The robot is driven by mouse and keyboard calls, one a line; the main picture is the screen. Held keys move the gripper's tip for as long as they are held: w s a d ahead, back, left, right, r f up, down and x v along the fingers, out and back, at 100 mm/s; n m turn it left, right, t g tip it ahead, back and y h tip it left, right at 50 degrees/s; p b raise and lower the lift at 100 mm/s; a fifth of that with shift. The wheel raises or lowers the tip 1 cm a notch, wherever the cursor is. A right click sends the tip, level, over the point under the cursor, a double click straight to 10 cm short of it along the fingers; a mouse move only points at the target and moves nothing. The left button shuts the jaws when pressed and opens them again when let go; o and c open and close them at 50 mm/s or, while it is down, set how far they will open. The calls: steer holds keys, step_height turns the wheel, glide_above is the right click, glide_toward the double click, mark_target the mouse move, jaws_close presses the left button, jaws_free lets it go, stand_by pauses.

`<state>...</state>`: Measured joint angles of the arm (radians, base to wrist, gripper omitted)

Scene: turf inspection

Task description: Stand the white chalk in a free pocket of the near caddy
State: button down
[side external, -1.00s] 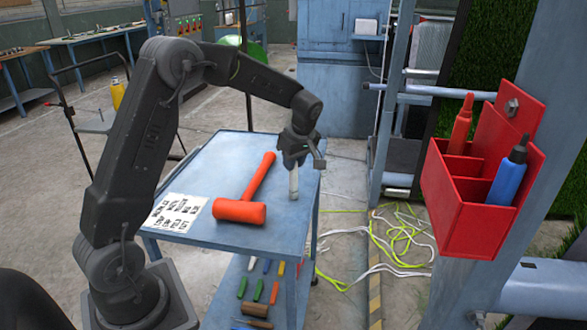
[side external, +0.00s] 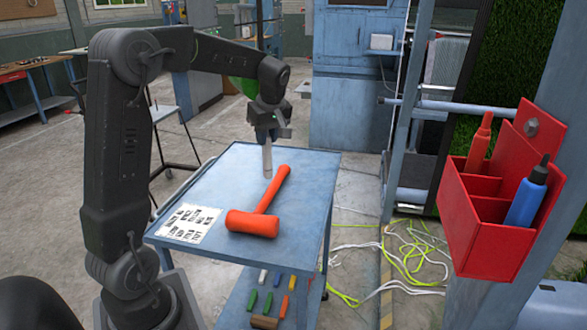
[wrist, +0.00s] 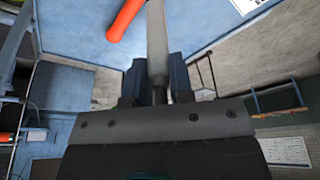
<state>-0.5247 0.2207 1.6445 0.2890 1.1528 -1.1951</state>
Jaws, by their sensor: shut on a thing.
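The white chalk (side external: 267,160) is a pale, slim stick. It hangs almost upright below my gripper (side external: 267,135), which is shut on its upper end. In the wrist view the chalk (wrist: 157,45) runs up the middle from between my gripper's fingers (wrist: 157,88). In the side view its lower end shows over the back part of the blue table; I cannot tell the height. The near caddy is a red box (side external: 490,245) at the far right. It holds an orange-red bottle (side external: 478,148) at the back and a blue bottle (side external: 526,198) at the right. A pocket at its front left looks empty.
An orange mallet (side external: 253,224) lies on the blue table (side external: 195,225), its handle end close to the chalk in the picture. A printed sheet (side external: 190,223) lies at the left. Several coloured sticks lie on the lower shelf. A blue post (side external: 430,150) stands between table and caddy.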

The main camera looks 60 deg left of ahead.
steer(key=w+d+f+m+t+h, duration=0.1)
steer(key=w+d+f+m, duration=0.15)
steer(key=d+m, duration=0.35)
steer(key=w+d+f+m+t, duration=0.1)
steer(key=w+d+f+m, duration=0.2)
steer(key=d, duration=0.5)
steer(key=w+d+f+m+t+h, duration=0.1)
steer(key=d+f+m, duration=0.2)
steer(key=d+m, duration=0.3)
step_height(320, 180, down, 10)
steer(key=w+d+m+h, duration=0.1)
steer(key=w+m, duration=0.1)
steer(key=m, duration=0.1)
steer(key=shift+d+m+t, duration=0.2)
steer(key=shift+m+t, duration=0.1)
steer(key=shift+r, duration=0.15)
